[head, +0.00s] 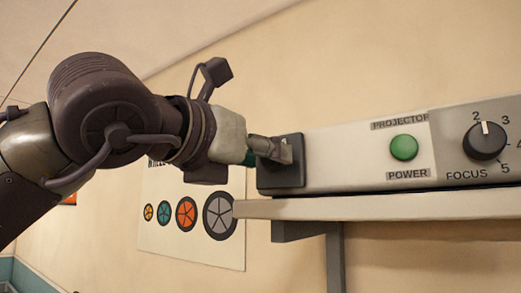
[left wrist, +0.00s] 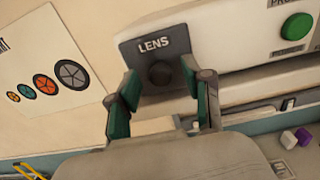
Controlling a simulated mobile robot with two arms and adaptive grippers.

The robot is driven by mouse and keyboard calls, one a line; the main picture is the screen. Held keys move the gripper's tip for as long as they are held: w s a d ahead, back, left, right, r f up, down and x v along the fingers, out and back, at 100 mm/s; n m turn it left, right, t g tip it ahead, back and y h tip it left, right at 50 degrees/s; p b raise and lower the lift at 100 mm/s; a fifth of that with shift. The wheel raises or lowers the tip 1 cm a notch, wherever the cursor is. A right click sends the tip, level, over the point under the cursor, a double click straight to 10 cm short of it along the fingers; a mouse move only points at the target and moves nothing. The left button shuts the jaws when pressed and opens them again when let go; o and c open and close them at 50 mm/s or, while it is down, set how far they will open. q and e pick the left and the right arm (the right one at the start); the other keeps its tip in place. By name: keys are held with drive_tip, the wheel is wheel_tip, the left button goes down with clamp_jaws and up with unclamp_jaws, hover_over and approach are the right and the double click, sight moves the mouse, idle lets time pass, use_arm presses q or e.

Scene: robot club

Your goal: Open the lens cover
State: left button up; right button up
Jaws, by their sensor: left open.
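The lens cover (left wrist: 126,48) is a dark grey square plate marked LENS with a round dark knob (left wrist: 160,74), on the front of the pale projector (left wrist: 222,38). In the head view the cover (head: 281,178) sits at the projector's left end and looks closed. My left gripper (left wrist: 160,82) is open, its two green-padded fingers on either side of the knob. The left gripper also shows in the head view (head: 272,150), reaching in from the left and hiding part of the cover. Whether the fingers touch the knob I cannot tell. My right gripper is not in view.
The projector stands on a wall shelf (head: 390,207) with a dark bracket (head: 334,255) below. A green power button (head: 404,147) and a focus dial (head: 484,141) are to the right. A wheel poster (head: 175,238) hangs on the wall at left.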

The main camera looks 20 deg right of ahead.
use_arm(q)
drive_tip(key=shift+c, duration=0.3)
clamp_jaws()
drive_tip(key=shift+s, duration=0.1)
drive_tip(key=shift+s+d+f+b, duration=0.15)
drive_tip(key=shift+s+d+b, duration=0.25)
drive_tip(key=shift+s+b, duration=0.2)
drive_tip(key=shift+s+d+f+b, duration=0.15)
drive_tip(key=shift+s+d+b, duration=0.3)
drive_tip(key=shift+b, duration=0.2)
drive_tip(key=s+d+b, duration=0.1)
drive_tip(key=s, duration=0.1)
drive_tip(key=s+d, duration=0.2)
drive_tip(key=shift+r+b, duration=0.2)
drive_tip(key=shift+b, duration=0.15)
drive_tip(key=shift+s+d+r, duration=0.1)
drive_tip(key=shift+s+d, duration=0.15)
drive_tip(key=shift+s, duration=0.05)
drive_tip(key=shift+w+a, duration=0.2)
drive_tip(key=shift+w, duration=0.15)
drive_tip(key=shift+o, duration=0.3)
unclamp_jaws()
drive_tip(key=shift+s, duration=0.15)
